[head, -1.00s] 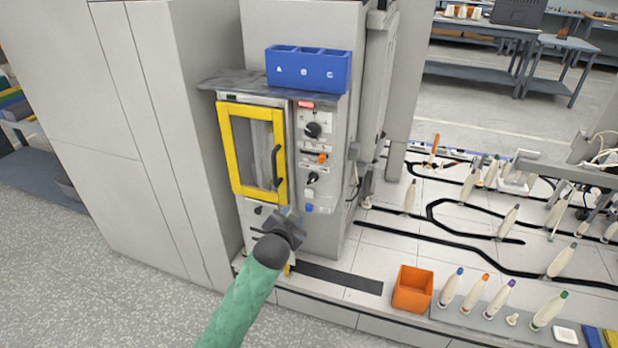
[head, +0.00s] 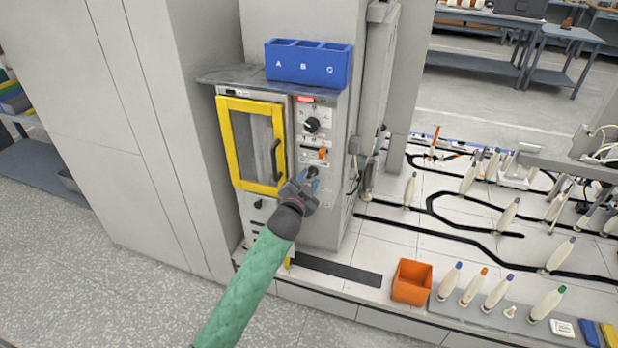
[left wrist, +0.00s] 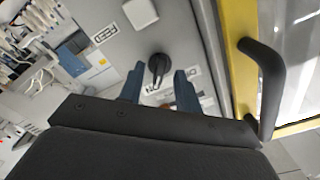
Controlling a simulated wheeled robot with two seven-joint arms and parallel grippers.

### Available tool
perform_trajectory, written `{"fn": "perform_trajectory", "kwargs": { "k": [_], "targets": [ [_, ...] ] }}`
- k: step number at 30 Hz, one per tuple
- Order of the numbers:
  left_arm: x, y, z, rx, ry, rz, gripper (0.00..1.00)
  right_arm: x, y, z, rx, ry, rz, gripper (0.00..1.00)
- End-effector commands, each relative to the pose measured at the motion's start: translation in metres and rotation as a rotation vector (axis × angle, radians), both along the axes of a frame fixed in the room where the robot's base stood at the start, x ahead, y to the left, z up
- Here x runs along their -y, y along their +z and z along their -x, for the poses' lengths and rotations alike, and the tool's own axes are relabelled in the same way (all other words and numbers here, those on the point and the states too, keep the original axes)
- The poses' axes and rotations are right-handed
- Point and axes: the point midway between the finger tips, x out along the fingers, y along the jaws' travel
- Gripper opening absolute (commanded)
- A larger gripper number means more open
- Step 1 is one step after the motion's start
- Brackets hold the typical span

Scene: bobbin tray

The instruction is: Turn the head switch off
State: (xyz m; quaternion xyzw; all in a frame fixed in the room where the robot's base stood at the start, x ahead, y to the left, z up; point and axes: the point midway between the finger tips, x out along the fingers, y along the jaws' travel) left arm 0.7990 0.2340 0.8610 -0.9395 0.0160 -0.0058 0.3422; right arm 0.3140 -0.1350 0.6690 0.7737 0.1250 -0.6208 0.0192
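The grey machine's control panel (head: 330,119) carries a large black knob (head: 311,125), an orange switch (head: 322,153) and a smaller black rotary switch (head: 312,171) below them. I cannot read which label says head. My left gripper (head: 307,178) is at the smaller switch and partly covers it in the head view. In the left wrist view the black switch (left wrist: 158,67) shows between and just beyond the two blue fingertips of my left gripper (left wrist: 158,80). The fingers are open, one to each side of it, and I see no clear contact. My right gripper is not in view.
A yellow-framed door (head: 231,144) with a black handle (head: 275,160) is left of the panel, close to my gripper. A blue bin marked A, B, C (head: 308,66) stands on top. An orange box (head: 411,282) and several bobbins stand on the surface at right.

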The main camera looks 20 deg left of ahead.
Motion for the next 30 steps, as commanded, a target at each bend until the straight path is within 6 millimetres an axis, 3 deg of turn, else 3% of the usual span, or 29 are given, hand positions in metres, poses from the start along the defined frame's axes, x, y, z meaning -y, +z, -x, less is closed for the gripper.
{"fn": "perform_trajectory", "kwargs": {
  "k": [12,13,18,30],
  "targets": [
    [0.0007,-0.0005,-0.0101,-0.001,-0.001,0.000,0.34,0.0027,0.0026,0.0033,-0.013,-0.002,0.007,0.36],
    [0.0007,-0.0005,-0.0101,-0.001,-0.001,0.000,0.32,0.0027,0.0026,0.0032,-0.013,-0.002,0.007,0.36],
    [0.0007,-0.0005,-0.0100,-0.001,-0.001,0.001,0.00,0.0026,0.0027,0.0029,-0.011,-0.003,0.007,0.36],
    [0.0013,-0.0001,-0.0099,-0.002,-0.001,0.044,0.00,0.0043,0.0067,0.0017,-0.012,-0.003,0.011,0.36]
  ]
}}
